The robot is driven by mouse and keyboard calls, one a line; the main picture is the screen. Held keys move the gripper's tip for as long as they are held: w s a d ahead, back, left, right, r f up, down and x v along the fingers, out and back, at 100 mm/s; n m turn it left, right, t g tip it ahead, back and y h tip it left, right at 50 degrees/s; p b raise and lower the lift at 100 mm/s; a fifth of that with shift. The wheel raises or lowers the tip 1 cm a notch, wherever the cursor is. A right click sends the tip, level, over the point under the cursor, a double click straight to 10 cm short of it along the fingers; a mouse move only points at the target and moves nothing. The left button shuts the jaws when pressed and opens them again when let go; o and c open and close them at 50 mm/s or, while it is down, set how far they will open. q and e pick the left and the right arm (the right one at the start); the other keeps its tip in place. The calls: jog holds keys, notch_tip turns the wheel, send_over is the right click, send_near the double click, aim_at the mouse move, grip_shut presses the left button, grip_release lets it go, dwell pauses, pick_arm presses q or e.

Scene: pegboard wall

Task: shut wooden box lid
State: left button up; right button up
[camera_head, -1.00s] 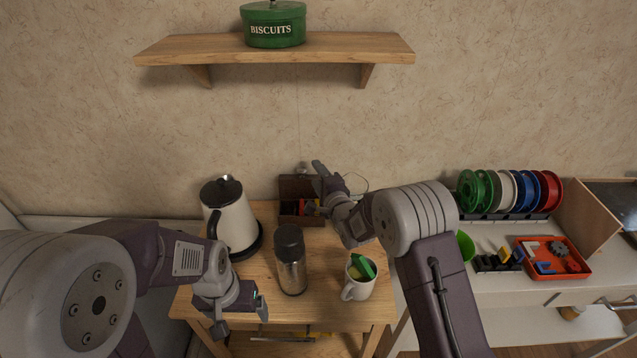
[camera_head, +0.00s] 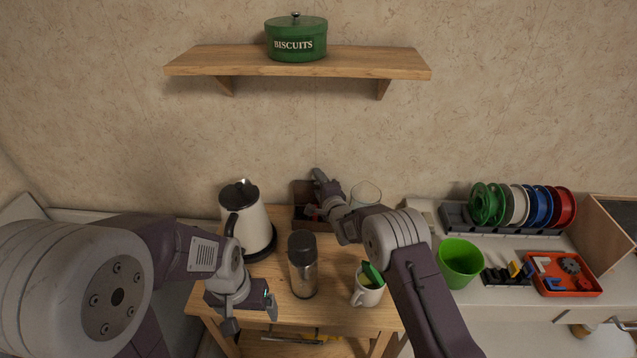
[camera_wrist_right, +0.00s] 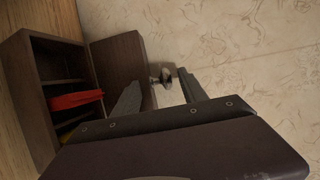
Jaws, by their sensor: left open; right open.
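The dark wooden box (camera_head: 302,223) stands at the back of the small wooden table, by the wall. In the right wrist view, the box (camera_wrist_right: 25,95) shows compartments with a red item (camera_wrist_right: 76,100) and a bit of yellow. Its lid (camera_wrist_right: 116,62) stands open, raised at the wall side. My right gripper (camera_head: 318,190) is open at the box and partly hides it. In the right wrist view the fingers of this gripper (camera_wrist_right: 160,92) are apart, one overlapping the lid's edge; contact is unclear. My left gripper (camera_head: 250,314) is open and empty over the table's front left.
A kettle (camera_head: 245,220) stands left of the box, and a steel flask (camera_head: 303,270) in front of it. A mug (camera_head: 367,292) is at front right, near my right arm. A glass jar (camera_head: 366,194) stands behind that arm. A shelf (camera_head: 300,64) is above.

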jog(key=shift+c, duration=0.3)
jog(key=c, duration=1)
jog(key=shift+r, duration=0.1)
grip_shut()
